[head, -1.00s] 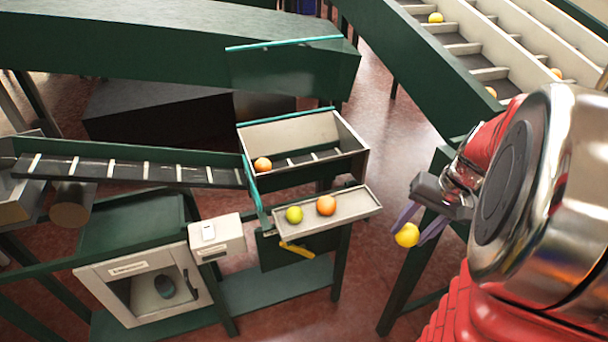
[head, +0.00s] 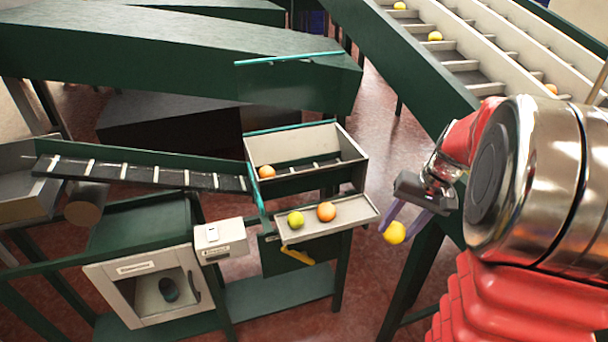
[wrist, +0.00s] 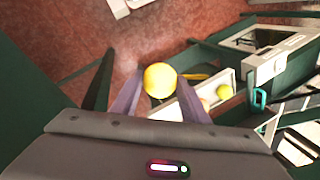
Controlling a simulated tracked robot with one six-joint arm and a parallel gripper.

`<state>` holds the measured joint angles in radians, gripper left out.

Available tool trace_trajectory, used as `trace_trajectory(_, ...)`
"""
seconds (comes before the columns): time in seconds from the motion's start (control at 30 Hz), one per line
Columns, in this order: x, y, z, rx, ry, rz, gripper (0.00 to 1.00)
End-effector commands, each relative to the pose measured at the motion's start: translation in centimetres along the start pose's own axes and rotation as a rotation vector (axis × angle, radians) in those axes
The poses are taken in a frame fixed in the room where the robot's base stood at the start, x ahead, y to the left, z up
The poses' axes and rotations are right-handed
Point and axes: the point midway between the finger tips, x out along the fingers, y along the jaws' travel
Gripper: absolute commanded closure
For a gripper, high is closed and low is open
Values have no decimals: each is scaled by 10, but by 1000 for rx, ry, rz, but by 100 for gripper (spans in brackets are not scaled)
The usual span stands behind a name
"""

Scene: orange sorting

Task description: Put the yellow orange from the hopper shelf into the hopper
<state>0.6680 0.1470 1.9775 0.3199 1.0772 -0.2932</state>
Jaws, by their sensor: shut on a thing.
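The yellow orange (head: 394,232) is held between the purple fingers of my gripper (head: 401,220), to the right of the hopper shelf (head: 349,216). In the wrist view the yellow orange (wrist: 160,80) sits between the fingertips, with the shelf (wrist: 188,110) beyond it. A yellow-green orange (head: 296,220) and a deeper orange one (head: 326,212) lie on the shelf. The hopper (head: 350,148) is the open bin behind and above the shelf. One orange fruit (head: 267,173) lies at its left end.
A slatted conveyor (head: 140,173) runs into the hopper's left side. A switch box (head: 220,240) and an open-fronted cabinet (head: 147,288) stand left of the shelf. A clear panel with a teal edge (head: 288,58) rises behind the hopper. Another conveyor (head: 455,65) carries fruit at upper right.

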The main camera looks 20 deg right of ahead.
Motion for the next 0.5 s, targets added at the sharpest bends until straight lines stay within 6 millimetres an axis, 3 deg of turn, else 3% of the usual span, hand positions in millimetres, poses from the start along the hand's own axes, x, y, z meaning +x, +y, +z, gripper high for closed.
trace_trajectory(0.27, 26, -52, -28, -116, -36, 0, 86)
trace_trajectory(0.5, 68, -124, -42, -267, -79, -1, 86)
